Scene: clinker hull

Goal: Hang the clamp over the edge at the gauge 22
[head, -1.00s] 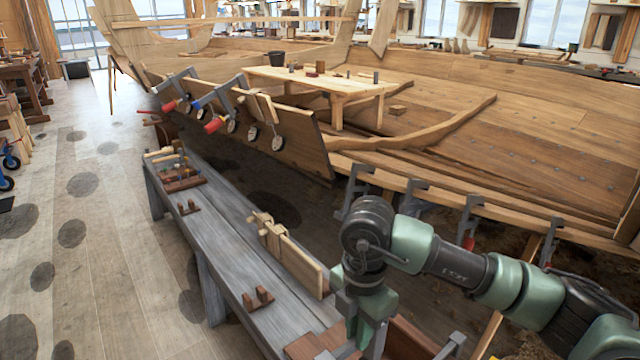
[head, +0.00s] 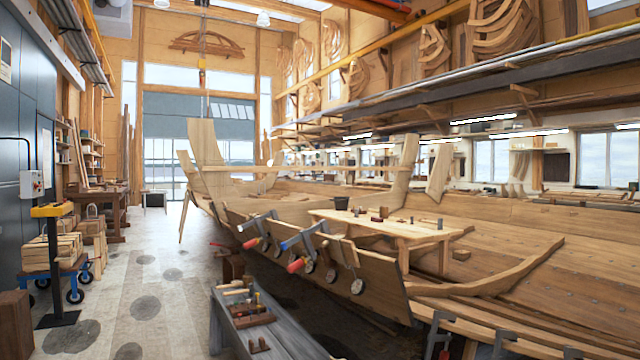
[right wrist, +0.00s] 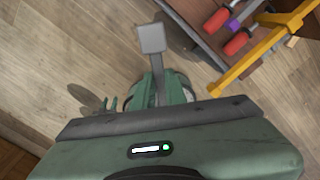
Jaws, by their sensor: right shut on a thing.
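In the right wrist view my right gripper (right wrist: 158,98) is shut on a grey metal piece that looks like the clamp (right wrist: 151,42). Its bar and square end stick out past the green housing; the fingertips and the rest of it are mostly hidden. In the head view the hull plank (head: 385,290) carries several round gauges, such as one (head: 357,286) at its right end; their numbers are too small to read. Neither gripper shows in the head view.
A grey bench (head: 275,335) with wooden tools stands beside the hull. A low table (head: 390,228) stands inside the hull. A yellow-topped stand (head: 52,211) is at left. In the wrist view a yellow clamp-like tool (right wrist: 250,62) and red handles (right wrist: 216,22) lie near.

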